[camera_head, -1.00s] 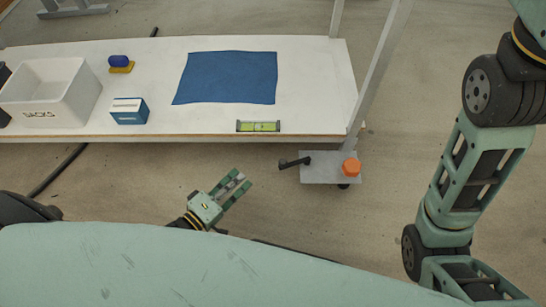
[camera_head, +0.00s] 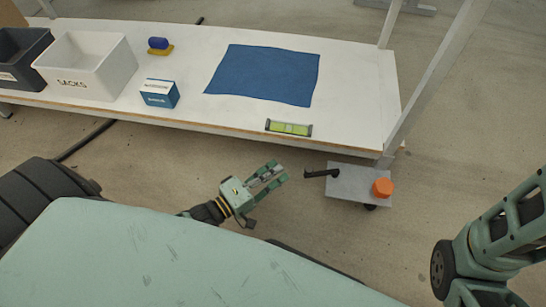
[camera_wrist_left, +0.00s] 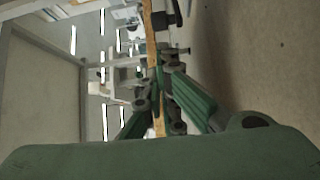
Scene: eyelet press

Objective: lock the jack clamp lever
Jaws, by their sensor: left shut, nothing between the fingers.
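The jack clamp lever (camera_head: 318,173) is a short black handle on a grey plate (camera_head: 352,188) at the table's near right corner, beside an orange knob (camera_head: 382,187). It points left in the head view. My left gripper (camera_head: 280,174) is green, shut and empty. Its fingertips are just left of the lever's free end, with a small gap in the picture; I cannot tell the height difference.
The white table (camera_head: 350,105) carries a blue cloth (camera_head: 263,75), a green level (camera_head: 289,128), a blue box (camera_head: 159,94), a blue-and-yellow stamp-like item (camera_head: 160,47), a white bin (camera_head: 85,65) and a dark bin (camera_head: 22,60). A grey post (camera_head: 430,80) rises by the lever. Floor in front is open.

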